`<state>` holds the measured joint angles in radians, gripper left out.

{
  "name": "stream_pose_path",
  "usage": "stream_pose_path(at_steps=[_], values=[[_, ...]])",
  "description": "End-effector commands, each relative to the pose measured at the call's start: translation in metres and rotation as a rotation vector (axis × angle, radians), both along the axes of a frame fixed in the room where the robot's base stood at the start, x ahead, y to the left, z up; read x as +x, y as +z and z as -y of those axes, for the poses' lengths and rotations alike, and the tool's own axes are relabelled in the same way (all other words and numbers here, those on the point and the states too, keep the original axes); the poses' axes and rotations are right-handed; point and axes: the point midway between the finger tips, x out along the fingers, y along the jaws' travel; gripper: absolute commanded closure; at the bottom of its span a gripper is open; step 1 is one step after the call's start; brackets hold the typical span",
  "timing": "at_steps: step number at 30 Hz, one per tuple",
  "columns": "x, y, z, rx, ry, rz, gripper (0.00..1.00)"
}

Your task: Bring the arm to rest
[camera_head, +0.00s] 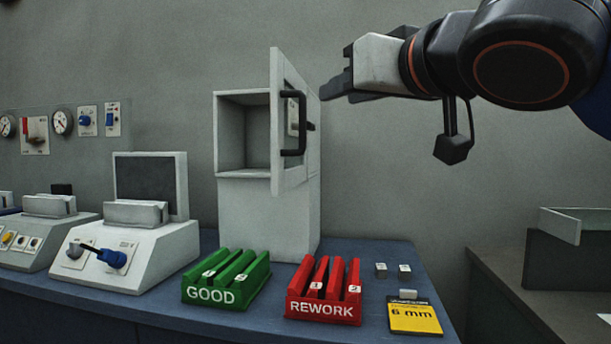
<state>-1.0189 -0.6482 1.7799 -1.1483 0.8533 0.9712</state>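My arm comes in from the upper right, and my gripper (338,88) points left in the air. Its dark fingers are seen side-on, so I cannot tell whether they are open or shut. No held thing shows at them. The fingertips appear just right of a white cabinet (266,215), near its top. Whether the fingers touch the cabinet cannot be told from this view.
On the blue table (290,270) stand a green GOOD rack (226,280), a red REWORK rack (322,290), two small cubes (404,268) and a yellow 6 mm card (413,318). White instrument stations (130,260) stand left. A dark counter (535,285) is at right.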

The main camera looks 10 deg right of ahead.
Motion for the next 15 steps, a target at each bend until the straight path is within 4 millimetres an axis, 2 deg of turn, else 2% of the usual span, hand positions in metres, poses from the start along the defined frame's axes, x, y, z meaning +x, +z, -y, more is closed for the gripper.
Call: stream_pose_path(at_steps=[2, 5, 8, 15], values=[[0.001, -0.003, 0.001, -0.004, -0.003, -0.004, 0.69], [0.005, -0.017, 0.005, -0.025, -0.02, -0.027, 0.69], [0.014, -0.047, 0.013, -0.068, -0.051, -0.079, 0.69], [0.031, -0.149, 0.045, -0.187, -0.136, -0.265, 0.69]])
